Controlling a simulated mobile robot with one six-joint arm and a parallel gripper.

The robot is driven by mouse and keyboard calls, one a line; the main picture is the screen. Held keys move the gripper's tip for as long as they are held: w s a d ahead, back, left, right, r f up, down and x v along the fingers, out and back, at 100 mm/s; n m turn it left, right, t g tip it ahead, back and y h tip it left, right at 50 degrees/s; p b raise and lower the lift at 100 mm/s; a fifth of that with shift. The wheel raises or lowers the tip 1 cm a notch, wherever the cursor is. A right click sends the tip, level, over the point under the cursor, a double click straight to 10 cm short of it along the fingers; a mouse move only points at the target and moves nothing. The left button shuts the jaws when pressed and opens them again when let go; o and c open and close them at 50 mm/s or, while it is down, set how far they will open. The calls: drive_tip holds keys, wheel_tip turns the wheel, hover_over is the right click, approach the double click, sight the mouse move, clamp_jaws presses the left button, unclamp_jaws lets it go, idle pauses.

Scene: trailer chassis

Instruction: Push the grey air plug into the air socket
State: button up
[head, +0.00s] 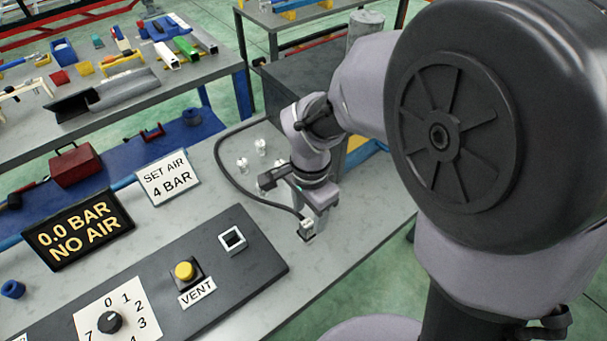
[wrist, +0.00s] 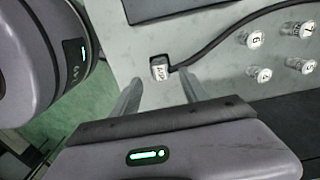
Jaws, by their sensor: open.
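The grey air plug (head: 307,229) is a small block on the grey bench top, with a black hose (head: 228,172) running from it. In the wrist view the plug (wrist: 159,72) lies just beyond and between the two fingertips, with a label on its face. My gripper (wrist: 162,84) is open, its fingers apart with nothing between them; in the head view my gripper (head: 317,212) is just above the plug. Whether the fingers touch it I cannot tell. The air socket (head: 232,239) appears to be the white square frame with a dark centre on the dark panel, left of the plug.
The dark panel (head: 262,262) also carries a yellow VENT button (head: 185,271) and a numbered dial (head: 109,322). A display (head: 78,230) reads 0.0 BAR NO AIR. A sign (head: 168,178) reads SET AIR 4 BAR. Several small numbered pieces (wrist: 255,39) stand near the hose.

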sight(307, 223)
drive_tip(key=f+b, duration=0.2)
drive_tip(key=f, duration=0.3)
drive_tip(key=shift+a+f+b, duration=0.2)
drive_tip(key=shift+b, duration=0.15)
drive_tip(key=shift+r, duration=0.2)
drive_tip(key=shift+c, duration=0.4)
clamp_jaws()
